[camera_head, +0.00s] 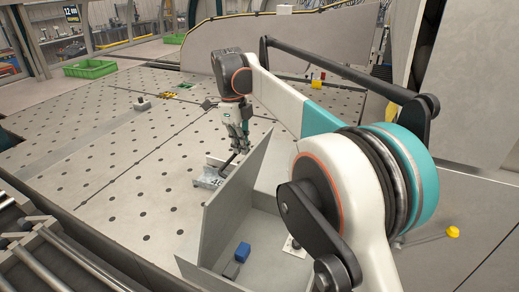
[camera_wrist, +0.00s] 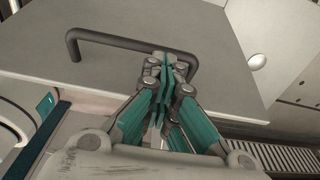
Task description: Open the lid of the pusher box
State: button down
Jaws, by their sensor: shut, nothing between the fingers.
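The pusher box (camera_head: 268,226) is at the lower middle of the head view, its inside visible. A flat grey panel, which looks like its lid (camera_head: 232,208), stands steeply upright along the box's left side. In the wrist view the lid (camera_wrist: 200,28) fills the upper part and bears a dark bar handle (camera_wrist: 115,41). My gripper (camera_head: 241,146) is at the far left side of the upright lid. In the wrist view my gripper (camera_wrist: 165,62) is shut and empty, its tips overlapping the handle's right end; whether they touch cannot be told.
A small metal block (camera_head: 208,178) marked 45 sits on the perforated table (camera_head: 120,165) left of the lid. My arm passes over the box's right side. Rollers (camera_head: 55,262) run along the lower left. The table's left part is mostly clear.

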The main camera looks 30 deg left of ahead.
jog(key=shift+s+a+f+p, duration=0.1)
jog(key=shift+a+p, duration=0.35)
jog(key=shift+a, duration=1.25)
